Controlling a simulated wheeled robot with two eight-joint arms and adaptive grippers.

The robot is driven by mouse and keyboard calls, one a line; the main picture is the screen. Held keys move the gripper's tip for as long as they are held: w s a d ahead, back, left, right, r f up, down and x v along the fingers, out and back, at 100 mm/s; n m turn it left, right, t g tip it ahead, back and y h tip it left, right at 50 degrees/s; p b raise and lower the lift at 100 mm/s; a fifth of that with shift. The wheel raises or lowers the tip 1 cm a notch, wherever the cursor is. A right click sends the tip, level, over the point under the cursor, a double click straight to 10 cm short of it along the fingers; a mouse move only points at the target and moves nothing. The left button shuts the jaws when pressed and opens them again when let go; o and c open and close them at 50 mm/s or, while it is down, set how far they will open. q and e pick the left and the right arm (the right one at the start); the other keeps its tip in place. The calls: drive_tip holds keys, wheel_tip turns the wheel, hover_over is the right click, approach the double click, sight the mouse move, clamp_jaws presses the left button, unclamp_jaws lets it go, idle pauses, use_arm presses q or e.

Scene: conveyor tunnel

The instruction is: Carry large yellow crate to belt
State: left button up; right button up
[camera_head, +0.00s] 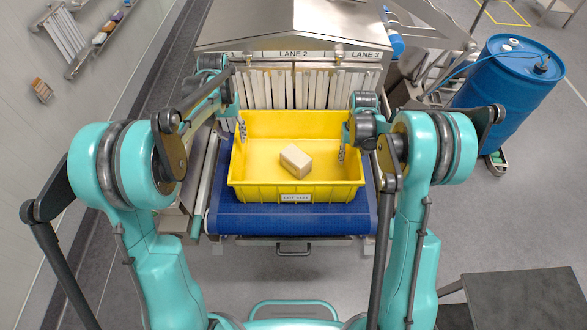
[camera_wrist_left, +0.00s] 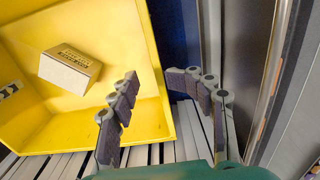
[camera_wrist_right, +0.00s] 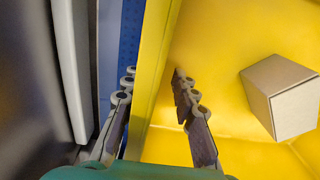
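The large yellow crate (camera_head: 255,194) sits upright on the blue belt (camera_head: 290,222), in front of the lane curtain. A small cardboard box (camera_head: 295,160) lies inside it; the box also shows in both wrist views (camera_wrist_left: 70,68) (camera_wrist_right: 285,95). My left gripper (camera_head: 238,128) is at the crate's left wall, one finger inside and one outside. In the left wrist view its fingers (camera_wrist_left: 162,110) stand apart. My right gripper (camera_head: 347,150) straddles the right wall likewise. In the right wrist view its fingers (camera_wrist_right: 155,122) stand apart with gaps beside the wall. The outer fingers are hidden in the head view.
A metal tunnel hood (camera_head: 290,25) with a strip curtain (camera_head: 290,88) stands behind the crate. A blue drum (camera_head: 510,85) is at the right. A dark table (camera_head: 525,300) is at the lower right. A wall with shelves (camera_head: 95,45) is at the left.

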wheel_tip(320, 180, up, 12)
idle(0.4)
idle(0.4)
